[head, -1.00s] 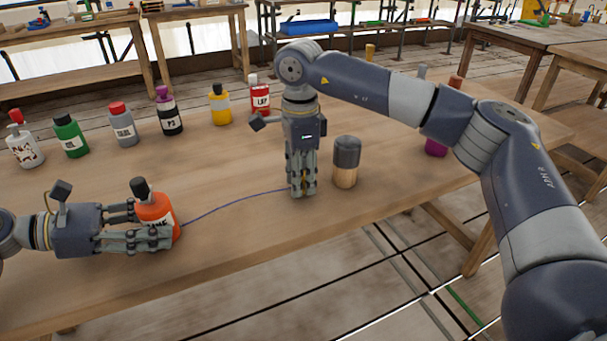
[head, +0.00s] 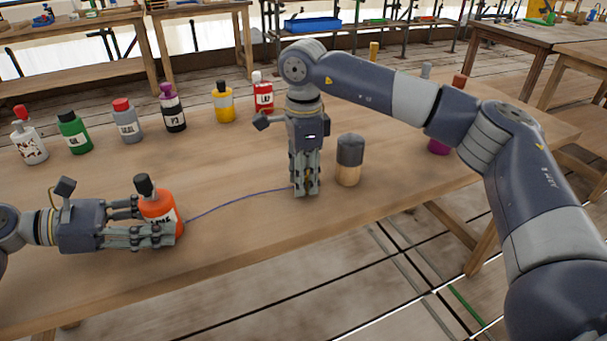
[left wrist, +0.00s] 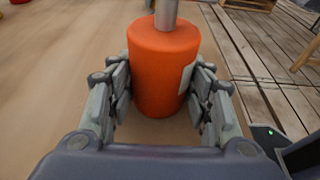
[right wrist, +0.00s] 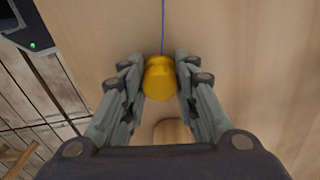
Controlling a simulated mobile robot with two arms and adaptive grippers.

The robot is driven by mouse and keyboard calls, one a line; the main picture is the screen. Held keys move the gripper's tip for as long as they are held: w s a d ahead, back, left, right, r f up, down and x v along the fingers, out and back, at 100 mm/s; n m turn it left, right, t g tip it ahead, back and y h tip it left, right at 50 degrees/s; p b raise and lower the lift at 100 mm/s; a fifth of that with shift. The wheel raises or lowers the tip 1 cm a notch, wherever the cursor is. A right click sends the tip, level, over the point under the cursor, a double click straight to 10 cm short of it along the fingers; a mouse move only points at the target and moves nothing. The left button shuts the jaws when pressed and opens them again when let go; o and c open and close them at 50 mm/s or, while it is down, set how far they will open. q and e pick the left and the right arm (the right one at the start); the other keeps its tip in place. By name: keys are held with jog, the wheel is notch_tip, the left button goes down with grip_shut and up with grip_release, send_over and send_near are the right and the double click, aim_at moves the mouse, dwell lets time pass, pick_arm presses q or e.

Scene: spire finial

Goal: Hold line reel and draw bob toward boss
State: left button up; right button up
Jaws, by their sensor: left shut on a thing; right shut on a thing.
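The line reel is an orange bottle (head: 160,207) with a dark cap and a label, standing at the table's front left. My left gripper (head: 168,222) is shut on it; the left wrist view shows the orange body (left wrist: 163,70) between the fingers. A thin blue line (head: 232,200) runs from it along the table to my right gripper (head: 305,187). My right gripper points down and is shut on the yellow bob (right wrist: 160,78), which the fingers hide in the head view. The boss, a wooden cylinder with a dark grey top (head: 349,155), stands just right of my right gripper.
Several bottles stand in a row at the back left, among them a green one (head: 73,131), a yellow one (head: 223,103) and a red one (head: 263,95). A purple item (head: 438,147) is partly behind my right arm. The table (head: 240,243) is clear in front.

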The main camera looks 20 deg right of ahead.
jog(key=shift+f, duration=0.15)
jog(key=o, duration=1)
jog(key=shift+c, duration=0.2)
notch_tip(320, 180, up, 12)
